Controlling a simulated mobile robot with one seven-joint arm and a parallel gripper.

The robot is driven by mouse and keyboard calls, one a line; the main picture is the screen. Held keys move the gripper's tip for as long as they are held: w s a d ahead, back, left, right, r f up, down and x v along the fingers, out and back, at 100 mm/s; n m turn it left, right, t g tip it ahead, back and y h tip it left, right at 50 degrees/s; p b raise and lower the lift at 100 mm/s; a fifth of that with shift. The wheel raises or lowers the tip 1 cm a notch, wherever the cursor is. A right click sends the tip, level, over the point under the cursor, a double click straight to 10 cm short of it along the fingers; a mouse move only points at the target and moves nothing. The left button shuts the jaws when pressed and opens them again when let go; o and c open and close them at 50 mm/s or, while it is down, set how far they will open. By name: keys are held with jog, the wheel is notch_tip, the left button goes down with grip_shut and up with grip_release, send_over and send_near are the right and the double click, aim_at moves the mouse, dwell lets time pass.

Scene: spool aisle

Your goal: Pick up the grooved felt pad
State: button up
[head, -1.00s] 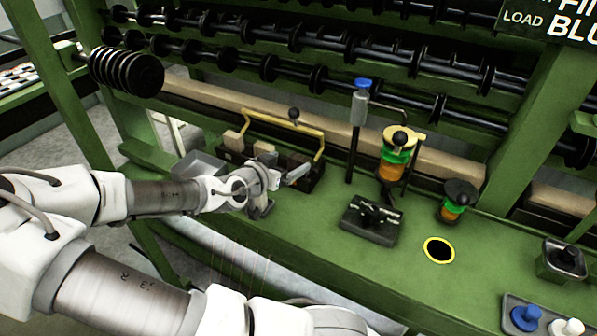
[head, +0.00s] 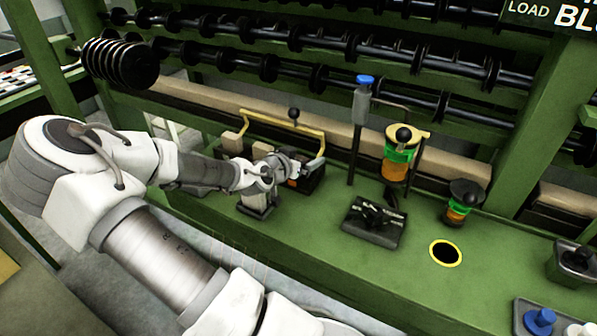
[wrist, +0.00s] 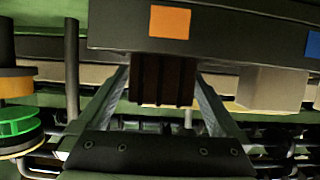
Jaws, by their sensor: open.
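The grooved felt pad (wrist: 163,82) shows in the wrist view as a dark brown ribbed block against the black holder (wrist: 115,25). It lies between the two fingers of my gripper (wrist: 162,74). The fingers are open, with a visible gap on each side of the pad. An orange square (wrist: 170,22) marks the holder's face. In the head view my gripper (head: 297,169) is at the right part of the holder (head: 314,180), which has a yellow handle (head: 262,119). The pad cannot be made out there, behind my gripper.
A pale block (wrist: 272,88) stands beside the pad in the wrist view. A black post with a blue top (head: 364,80), a green and orange spool (head: 397,165) and a black fixture (head: 374,222) stand to the right. A yellow-ringed hole (head: 446,254) opens in the green bench.

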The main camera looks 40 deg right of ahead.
jog(key=shift+d, duration=0.1)
jog(key=shift+c, duration=0.2)
jog(key=c, duration=1.3)
jog(key=shift+r, duration=0.1)
